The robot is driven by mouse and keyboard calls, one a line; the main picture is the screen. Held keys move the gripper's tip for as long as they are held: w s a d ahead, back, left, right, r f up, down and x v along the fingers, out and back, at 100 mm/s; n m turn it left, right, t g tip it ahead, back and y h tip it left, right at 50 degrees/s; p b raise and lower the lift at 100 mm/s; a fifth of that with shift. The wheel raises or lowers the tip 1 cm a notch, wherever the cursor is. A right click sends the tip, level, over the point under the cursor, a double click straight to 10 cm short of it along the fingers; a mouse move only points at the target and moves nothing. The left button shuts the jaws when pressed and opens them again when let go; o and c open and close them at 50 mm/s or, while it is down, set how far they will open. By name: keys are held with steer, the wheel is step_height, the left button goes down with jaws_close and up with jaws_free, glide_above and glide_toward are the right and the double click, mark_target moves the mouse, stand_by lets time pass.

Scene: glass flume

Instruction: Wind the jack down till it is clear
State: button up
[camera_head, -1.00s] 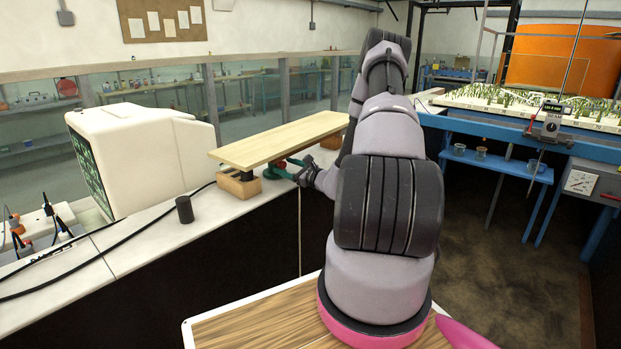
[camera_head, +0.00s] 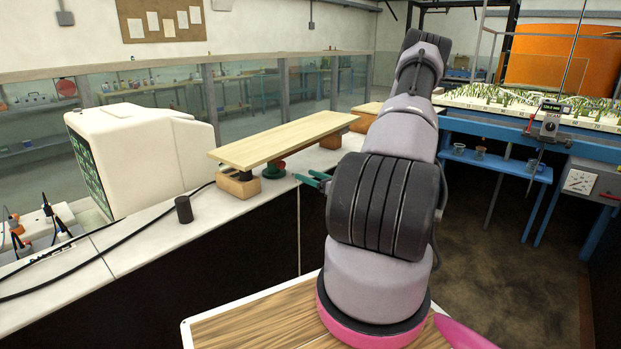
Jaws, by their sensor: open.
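My gripper (camera_head: 311,180) has green fingers, which are open and empty. It is at the bench's front edge, to the right of the jack and apart from it. My own arm hides part of the gripper.
Wooden blocks stand under the plank's near end (camera_head: 238,187) and far end (camera_head: 331,139). A white monitor (camera_head: 150,150) and a small dark cylinder (camera_head: 184,209) are to the left. The glass flume wall (camera_head: 245,88) runs behind. Open floor (camera_head: 480,260) lies to the right.

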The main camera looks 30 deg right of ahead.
steer(key=shift+w+d+f+m, duration=0.1)
steer(key=shift+d+f+m, duration=0.05)
steer(key=shift+f+m, duration=0.2)
steer(key=shift+d+r, duration=0.1)
steer(key=shift+d, duration=0.1)
stand_by(0.7)
